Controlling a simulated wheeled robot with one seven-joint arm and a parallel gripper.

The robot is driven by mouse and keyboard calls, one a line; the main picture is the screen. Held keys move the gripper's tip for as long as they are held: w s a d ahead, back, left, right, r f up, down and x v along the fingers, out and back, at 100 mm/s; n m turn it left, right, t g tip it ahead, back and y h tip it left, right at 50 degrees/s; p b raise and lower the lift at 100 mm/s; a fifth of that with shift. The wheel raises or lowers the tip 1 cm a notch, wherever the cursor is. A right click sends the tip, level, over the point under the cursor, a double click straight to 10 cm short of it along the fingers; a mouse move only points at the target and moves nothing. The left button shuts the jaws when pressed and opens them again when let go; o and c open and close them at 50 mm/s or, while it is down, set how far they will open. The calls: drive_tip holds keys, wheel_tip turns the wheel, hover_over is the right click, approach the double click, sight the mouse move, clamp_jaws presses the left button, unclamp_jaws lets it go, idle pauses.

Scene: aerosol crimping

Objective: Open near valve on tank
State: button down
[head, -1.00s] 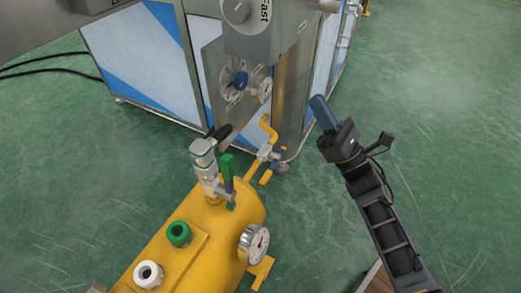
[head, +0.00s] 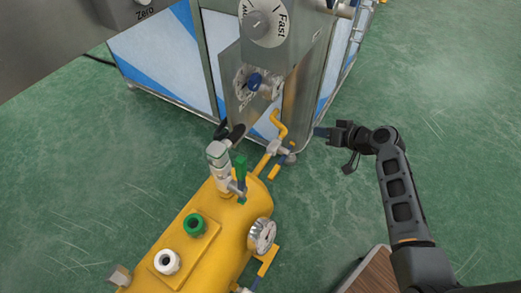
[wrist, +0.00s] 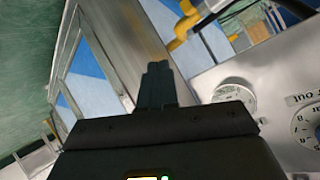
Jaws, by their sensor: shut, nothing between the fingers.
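The yellow tank (head: 222,235) lies at the lower middle of the head view. On its far end stands a metal valve fitting with a green handle (head: 240,167). Beyond it a small valve (head: 277,148) sits on a pipe with yellow parts. My gripper (head: 320,132) is right of these valves, apart from them, and points left toward the machine's corner post. In the wrist view my gripper's dark fingers (wrist: 157,82) are together with nothing between them. A yellow pipe (wrist: 184,24) shows beyond the fingertips. Neither view shows the gripper touching a valve.
The steel machine with blue-white panels (head: 160,62) stands behind the tank, with dials and a blue knob (head: 254,80). A round gauge (head: 262,235) juts from the tank's end. A brown wooden surface (head: 372,272) is at the lower right. Green floor at right is clear.

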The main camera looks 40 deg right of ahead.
sight(237, 176)
drive_tip(key=s+a+r+g+y+p, duration=0.15)
drive_tip(key=s+a+r+y, duration=0.25)
drive_tip(key=a+r+y, duration=0.4)
drive_tip(key=s+a+r+g+y+p, duration=0.1)
drive_tip(key=s+a+r+g+y, duration=0.15)
drive_tip(key=a+r+y, duration=0.55)
drive_tip(key=s+a+p+x, duration=0.1)
drive_tip(key=s+p+x, duration=0.1)
drive_tip(key=x, duration=1)
drive_tip(key=shift+s+r+m+t+y+p, duration=0.15)
drive_tip(key=shift+r+m+t+y+p, duration=0.15)
drive_tip(key=shift+m+t, duration=0.1)
